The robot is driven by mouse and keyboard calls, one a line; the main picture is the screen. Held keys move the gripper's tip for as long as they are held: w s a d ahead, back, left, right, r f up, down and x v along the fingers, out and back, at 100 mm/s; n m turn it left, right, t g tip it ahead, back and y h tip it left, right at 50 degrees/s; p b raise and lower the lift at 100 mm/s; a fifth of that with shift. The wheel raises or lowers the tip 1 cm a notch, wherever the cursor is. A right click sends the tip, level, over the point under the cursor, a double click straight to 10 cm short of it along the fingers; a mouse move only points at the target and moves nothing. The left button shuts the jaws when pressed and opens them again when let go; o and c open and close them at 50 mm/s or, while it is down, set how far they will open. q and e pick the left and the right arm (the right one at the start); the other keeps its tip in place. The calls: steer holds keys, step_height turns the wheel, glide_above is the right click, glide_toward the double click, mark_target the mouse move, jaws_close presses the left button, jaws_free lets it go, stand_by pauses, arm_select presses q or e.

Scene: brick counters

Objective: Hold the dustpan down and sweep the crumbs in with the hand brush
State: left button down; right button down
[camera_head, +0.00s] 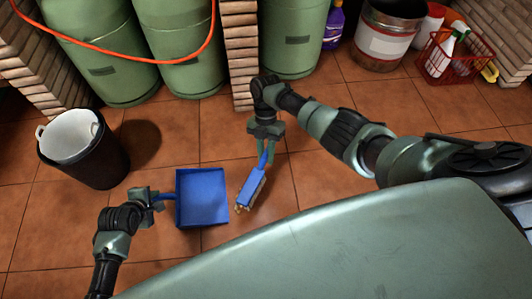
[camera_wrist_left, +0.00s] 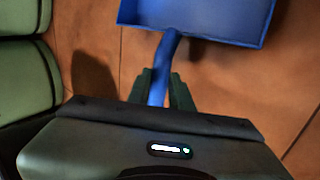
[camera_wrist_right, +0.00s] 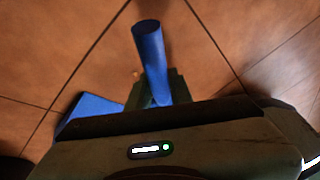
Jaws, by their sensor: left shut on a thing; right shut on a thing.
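A blue dustpan (camera_head: 203,199) lies on the tiled floor, with its handle to the left; its pan also shows in the left wrist view (camera_wrist_left: 200,18). My left gripper (camera_head: 158,197) is shut on the dustpan's handle. A blue hand brush (camera_head: 252,188) is to the right of the dustpan, a short gap apart, with its bristles at the lower end. My right gripper (camera_head: 266,150) is shut on the brush's handle, which also shows in the right wrist view (camera_wrist_right: 151,55). Small brownish crumbs (camera_head: 238,209) show by the bristles; their number is unclear.
A black bin with a white liner (camera_head: 85,150) stands at left. Green gas cylinders (camera_head: 180,45), a brick pillar (camera_head: 241,50), a metal bucket (camera_head: 385,38) and a red basket (camera_head: 447,58) are along the back. Tiles right of the brush are clear.

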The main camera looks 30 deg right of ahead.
steer(key=shift+d, duration=0.1)
stand_by(0.4)
steer(key=d+r+m+t+y, duration=0.2)
steer(key=d+r+m, duration=0.4)
steer(key=d, duration=0.6)
steer(key=a+f+m+t, duration=0.1)
steer(key=a+m+t, duration=0.2)
steer(key=a+m, duration=0.45)
steer(key=s+a+f+m+t, duration=0.1)
steer(key=s+m, duration=0.3)
steer(key=s, duration=0.4)
steer(key=s+a+f+m+t+h, duration=0.1)
steer(key=s+a+f+m+t, duration=0.1)
steer(key=s, duration=0.6)
steer(key=a+m, duration=0.1)
steer(key=m, duration=0.1)
steer(key=shift+a+m+t, duration=0.2)
steer(key=shift+m+t, duration=0.1)
steer(key=shift+m, duration=0.05)
steer(key=shift+s, duration=0.15)
